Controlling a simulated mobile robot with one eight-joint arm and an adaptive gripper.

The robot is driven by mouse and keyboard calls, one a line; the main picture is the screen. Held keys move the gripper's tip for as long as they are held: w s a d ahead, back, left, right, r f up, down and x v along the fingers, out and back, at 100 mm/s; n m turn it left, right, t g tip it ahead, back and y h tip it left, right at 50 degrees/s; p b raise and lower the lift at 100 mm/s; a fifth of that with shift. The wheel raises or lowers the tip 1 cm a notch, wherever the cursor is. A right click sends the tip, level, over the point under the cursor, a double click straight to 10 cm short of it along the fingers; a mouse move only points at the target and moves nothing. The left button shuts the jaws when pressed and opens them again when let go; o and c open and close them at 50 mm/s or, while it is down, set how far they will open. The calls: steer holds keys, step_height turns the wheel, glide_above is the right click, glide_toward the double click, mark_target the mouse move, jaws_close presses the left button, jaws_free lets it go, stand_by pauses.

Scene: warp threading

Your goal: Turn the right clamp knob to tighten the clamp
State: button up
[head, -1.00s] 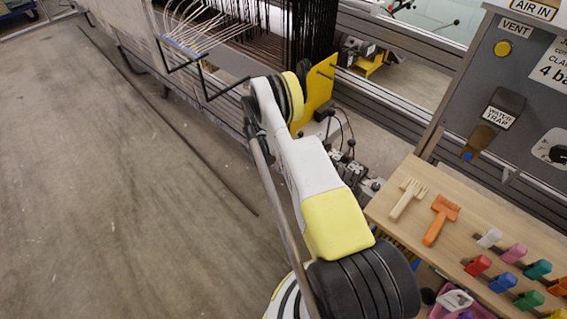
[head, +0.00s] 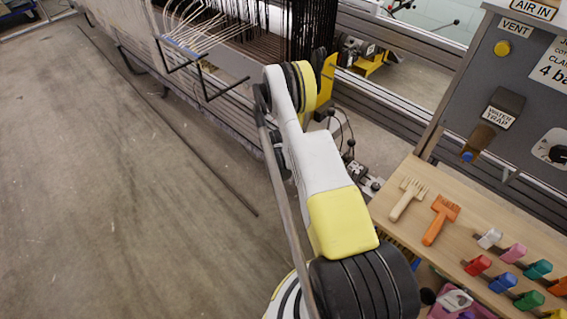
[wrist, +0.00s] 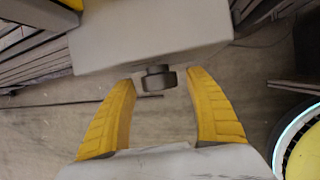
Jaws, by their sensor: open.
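In the wrist view a dark knob (wrist: 159,79) sticks out from the near edge of a pale grey block (wrist: 150,35). It looks like the clamp knob. My gripper (wrist: 161,77) is open, with one yellow finger to the left of the knob and one to the right. Gaps show on both sides, and neither finger appears to touch it. The knob's shaft is mostly hidden under its head.
The loom frame with dark warp threads (head: 312,30) stands at the back. A wooden board (head: 400,232) with combs and coloured clips lies at right, below a grey air panel (head: 480,80). Open floor (head: 130,200) lies at left.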

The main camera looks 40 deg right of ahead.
step_height(320, 180, up, 10)
stand_by(0.5)
